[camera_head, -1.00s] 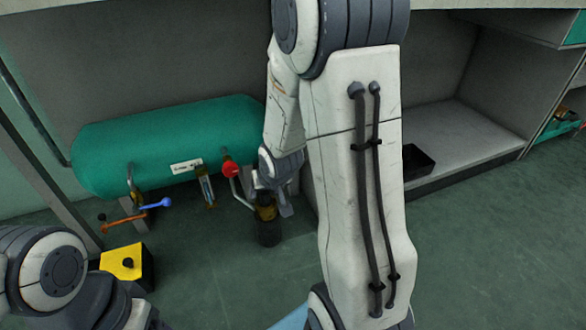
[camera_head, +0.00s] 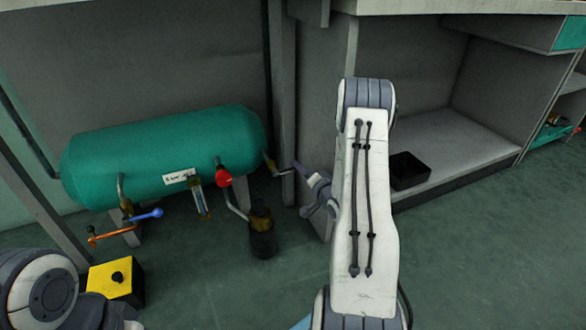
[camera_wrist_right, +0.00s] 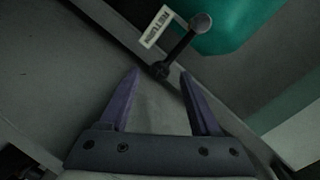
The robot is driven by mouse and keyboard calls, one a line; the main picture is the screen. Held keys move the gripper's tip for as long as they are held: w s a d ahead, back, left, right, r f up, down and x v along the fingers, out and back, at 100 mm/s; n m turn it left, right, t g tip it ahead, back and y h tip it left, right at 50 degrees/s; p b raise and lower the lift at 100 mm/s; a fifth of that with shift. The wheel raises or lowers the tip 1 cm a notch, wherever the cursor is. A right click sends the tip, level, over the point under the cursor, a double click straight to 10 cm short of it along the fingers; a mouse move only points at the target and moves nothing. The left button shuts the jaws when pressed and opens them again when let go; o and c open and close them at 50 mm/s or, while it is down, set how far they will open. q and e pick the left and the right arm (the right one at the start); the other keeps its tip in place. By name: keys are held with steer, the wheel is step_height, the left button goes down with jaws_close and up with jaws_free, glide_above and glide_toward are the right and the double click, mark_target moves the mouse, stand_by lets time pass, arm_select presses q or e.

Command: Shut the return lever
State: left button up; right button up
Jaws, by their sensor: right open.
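The RETURN label (camera_wrist_right: 156,27) is a white tag in the right wrist view. Beside it is the return lever (camera_wrist_right: 178,48), a dark bar with a rounded grey end near the teal tank. Its dark lower end lies just beyond and between my fingertips in that view. In the head view a small grey part that looks like this lever (camera_head: 282,171) sticks out at the tank's right end. My right gripper (camera_wrist_right: 158,75) is open and empty; the head view shows it (camera_head: 305,190) just right of that part. Contact cannot be told. My left gripper is out of view.
The teal tank (camera_head: 150,155) carries a red knob (camera_head: 224,175), a blue handle (camera_head: 148,215) and an orange handle (camera_head: 105,235). A dark cylinder (camera_head: 262,240) stands below. A yellow box (camera_head: 113,280) is at lower left. A black tray (camera_head: 408,170) sits on the right shelf.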

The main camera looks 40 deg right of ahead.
steer(key=b+x, duration=0.3)
steer(key=x, duration=0.3)
steer(key=shift+w, duration=0.35)
steer(key=shift+d, duration=0.1)
steer(key=shift+f, duration=0.1)
jaws_close()
stand_by(0.9)
